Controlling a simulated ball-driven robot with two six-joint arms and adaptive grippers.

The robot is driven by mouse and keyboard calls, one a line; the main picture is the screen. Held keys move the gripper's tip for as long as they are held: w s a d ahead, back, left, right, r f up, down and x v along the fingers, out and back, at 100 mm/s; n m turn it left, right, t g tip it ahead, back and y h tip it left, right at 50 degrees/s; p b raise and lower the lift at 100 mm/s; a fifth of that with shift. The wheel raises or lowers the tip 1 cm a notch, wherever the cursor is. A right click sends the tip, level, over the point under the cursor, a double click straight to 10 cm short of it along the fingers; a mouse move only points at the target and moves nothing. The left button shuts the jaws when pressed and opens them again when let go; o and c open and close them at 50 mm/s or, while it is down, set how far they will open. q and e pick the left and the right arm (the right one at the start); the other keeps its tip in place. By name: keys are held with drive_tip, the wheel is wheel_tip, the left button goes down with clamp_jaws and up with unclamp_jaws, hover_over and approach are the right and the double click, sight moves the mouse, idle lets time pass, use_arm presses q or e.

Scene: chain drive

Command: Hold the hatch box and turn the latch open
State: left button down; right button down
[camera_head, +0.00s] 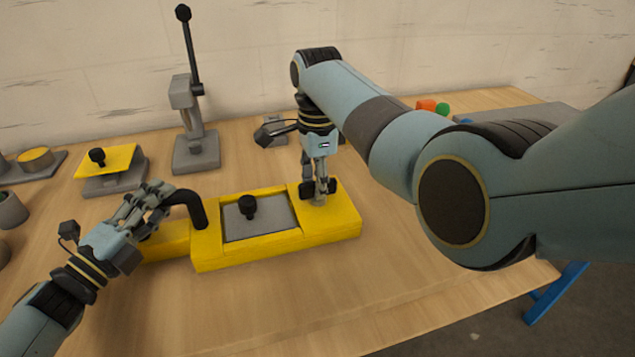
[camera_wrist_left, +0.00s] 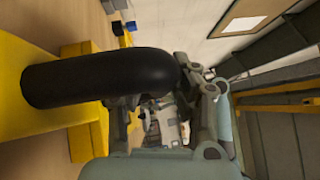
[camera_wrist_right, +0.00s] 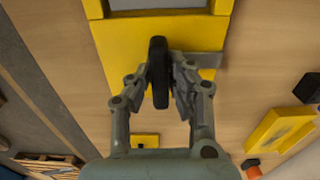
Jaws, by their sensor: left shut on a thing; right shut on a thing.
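The yellow hatch box (camera_head: 275,255) lies on the table, with a grey hatch panel (camera_head: 262,222) and a black knob (camera_head: 248,206) on top. A black curved handle (camera_head: 187,203) rises at its left end. My left gripper (camera_head: 165,198) is shut on this handle, which fills the left wrist view (camera_wrist_left: 100,78). My right gripper (camera_head: 318,190) points down over the box's right end. In the right wrist view, it is shut on the upright black latch grip (camera_wrist_right: 158,72). A grey bar (camera_wrist_right: 203,62) extends beside the latch, past the yellow edge. The fingers partly hide the latch.
A grey stand with a tall black lever (camera_head: 195,150) stands behind the box. A yellow-topped block with a black knob (camera_head: 108,165) is behind to the left. Orange and green pieces (camera_head: 432,106) lie at the back right. The table front is clear.

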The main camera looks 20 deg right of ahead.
use_arm(q)
drive_tip(key=shift+s+a+f, duration=0.1)
drive_tip(key=shift+f, duration=0.25)
use_arm(e)
drive_tip(key=shift+d, duration=0.15)
drive_tip(key=c, duration=1.2)
unclamp_jaws()
drive_tip(key=shift+c, duration=0.2)
wheel_tip(320, 180, up, 12)
use_arm(q)
drive_tip(key=c, duration=1.1)
unclamp_jaws()
drive_tip(key=shift+o, duration=0.5)
drive_tip(key=shift+r, duration=0.2)
